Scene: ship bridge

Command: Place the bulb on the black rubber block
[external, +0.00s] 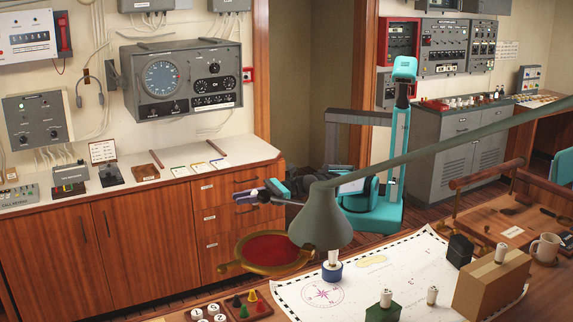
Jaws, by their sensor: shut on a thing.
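My gripper (240,197) is at the end of my turquoise arm, in front of the drawers and just left of the lamp shade. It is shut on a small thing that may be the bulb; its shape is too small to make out. A black block (460,251) stands on the chart near the cardboard box. Other dark blocks sit on the left counter, one under a card (111,177). I cannot tell which is the rubber one. My gripper is apart from all of these.
A green desk lamp (321,220) and a red-topped brass ring (268,250) stand in the foreground. The chart (300,294) carries small white cylinders, one on a blue base (332,271). The white counter (225,150) has free room at its right end.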

